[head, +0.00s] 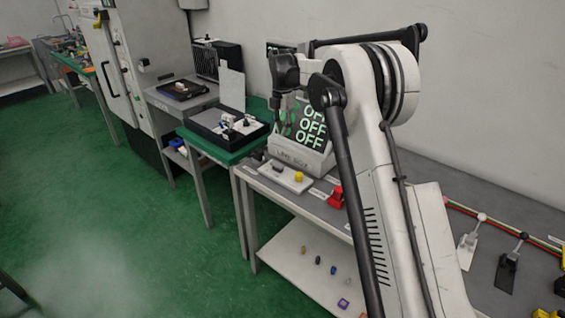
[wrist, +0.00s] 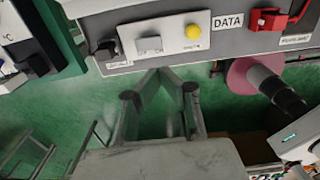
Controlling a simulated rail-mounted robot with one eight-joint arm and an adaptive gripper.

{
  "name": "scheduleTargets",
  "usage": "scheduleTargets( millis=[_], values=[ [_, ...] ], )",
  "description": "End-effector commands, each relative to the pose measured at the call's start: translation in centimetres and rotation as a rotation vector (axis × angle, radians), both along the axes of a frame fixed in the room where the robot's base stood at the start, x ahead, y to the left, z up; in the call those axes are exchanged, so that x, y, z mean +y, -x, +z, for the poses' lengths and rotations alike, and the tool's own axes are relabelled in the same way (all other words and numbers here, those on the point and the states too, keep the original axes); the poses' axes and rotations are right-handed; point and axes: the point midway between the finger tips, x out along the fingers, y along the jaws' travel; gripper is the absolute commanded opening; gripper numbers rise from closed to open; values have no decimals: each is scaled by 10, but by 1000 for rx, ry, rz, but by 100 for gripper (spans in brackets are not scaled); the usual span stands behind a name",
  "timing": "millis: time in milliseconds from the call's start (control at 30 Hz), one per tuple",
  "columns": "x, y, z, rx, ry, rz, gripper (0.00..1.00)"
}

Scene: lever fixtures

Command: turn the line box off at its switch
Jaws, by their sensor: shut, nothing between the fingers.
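The line box (head: 302,158) stands on the grey bench, labelled on its front. Its dark screen (head: 306,127) reads OFF on several lines in pale green. In front of it lies a white plate (head: 270,178) with a small rocker switch (head: 277,168) and a yellow button (head: 298,176). In the wrist view the plate carries the grey-white switch (wrist: 150,45) and the yellow button (wrist: 193,31). My gripper (wrist: 160,73) is shut and empty, its tips below the plate in that picture and apart from it. In the head view my arm hides the gripper.
A red switch (wrist: 275,18) sits right of the DATA label (wrist: 228,22); a black fitting (wrist: 105,48) is left of the plate. Levers (head: 470,243) stand farther right on the bench. A green-topped table (head: 215,145) adjoins at left. Open green floor (head: 120,220) lies in front.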

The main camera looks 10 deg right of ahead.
Motion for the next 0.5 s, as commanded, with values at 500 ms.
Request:
scheduleTargets(
  millis=[500],
  values=[
    [0,0,-53,0,0,-1,0]
  ],
)
